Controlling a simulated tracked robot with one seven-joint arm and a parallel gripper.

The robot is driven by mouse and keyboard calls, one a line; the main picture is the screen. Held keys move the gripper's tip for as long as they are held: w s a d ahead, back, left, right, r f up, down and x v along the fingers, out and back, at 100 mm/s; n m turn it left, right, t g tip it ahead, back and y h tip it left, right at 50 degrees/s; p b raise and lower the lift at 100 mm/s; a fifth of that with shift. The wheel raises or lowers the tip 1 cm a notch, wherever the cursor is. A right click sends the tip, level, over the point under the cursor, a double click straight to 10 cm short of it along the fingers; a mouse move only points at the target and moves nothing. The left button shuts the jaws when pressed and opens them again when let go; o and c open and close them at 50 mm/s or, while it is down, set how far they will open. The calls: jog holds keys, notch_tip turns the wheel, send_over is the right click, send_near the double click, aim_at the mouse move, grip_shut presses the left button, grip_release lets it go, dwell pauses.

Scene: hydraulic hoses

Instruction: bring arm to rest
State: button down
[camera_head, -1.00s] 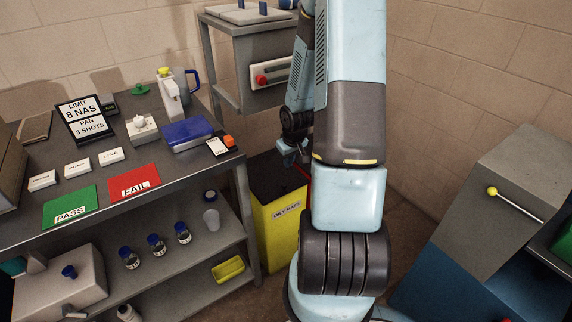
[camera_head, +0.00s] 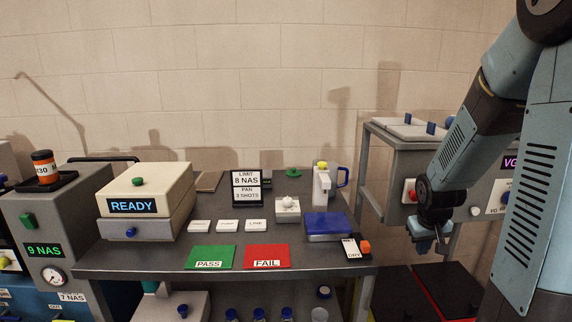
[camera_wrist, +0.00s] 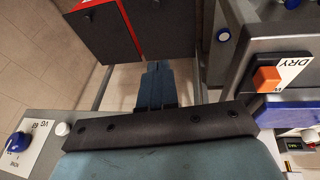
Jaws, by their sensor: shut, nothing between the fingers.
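My gripper (camera_head: 428,243) hangs at the right of the head view, pointing down, in front of the grey stand and right of the bench. In the wrist view its fingers (camera_wrist: 156,85) lie together with nothing between them. Below them the wrist view shows floor and dark bin tops (camera_wrist: 100,35). My arm comes down from the upper right, bent at the elbow, and covers part of the grey stand.
The bench (camera_head: 130,262) holds a green PASS mat (camera_head: 210,252), a red FAIL mat (camera_head: 267,251), a blue-topped box (camera_head: 329,223) and a READY machine (camera_head: 147,205). A grey stand (camera_head: 374,177) is close behind my gripper. Dark-topped bins (camera_head: 405,295) stand below it.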

jog(key=s+a+r+t+y, duration=0.1)
jog(key=s+a+r, duration=0.5)
jog(key=s+r, duration=0.3)
jog(key=s+a+r+t, duration=0.1)
jog(key=s+a+r, duration=0.6)
jog(key=s+r, duration=0.3)
jog(key=shift+r+y, duration=0.4)
jog(key=shift+r, duration=0.3)
